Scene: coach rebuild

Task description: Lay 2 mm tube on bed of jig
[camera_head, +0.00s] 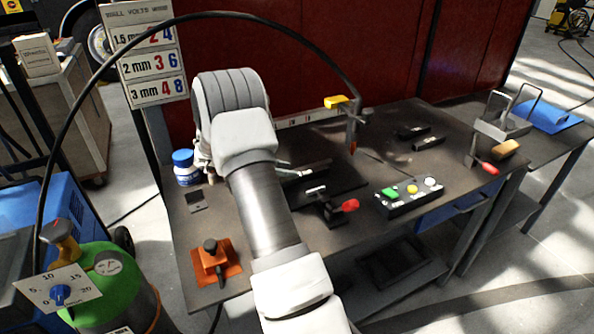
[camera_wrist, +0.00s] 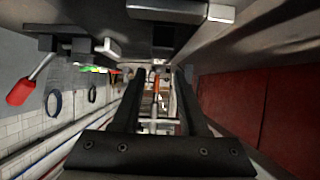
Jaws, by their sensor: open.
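My gripper (camera_wrist: 160,105) shows in the wrist view with its two dark fingers apart. A pale bar (camera_wrist: 158,121) shows in the gap between them; I cannot tell whether it is the 2 mm tube or whether a finger touches it. In the head view my arm hides the gripper. Behind the arm, a dark jig base (camera_head: 335,182) lies on the bench, with a thin grey bar (camera_head: 312,167) along it that I cannot identify for sure. A clamp with a red handle (camera_head: 349,205) stands in front; a red handle (camera_wrist: 30,85) also shows in the wrist view.
A button box (camera_head: 409,197) sits right of the clamp. A blue-capped bottle (camera_head: 186,168) and an orange plate (camera_head: 216,262) are left of my arm. A thickness chart (camera_head: 150,65) hangs at back left.

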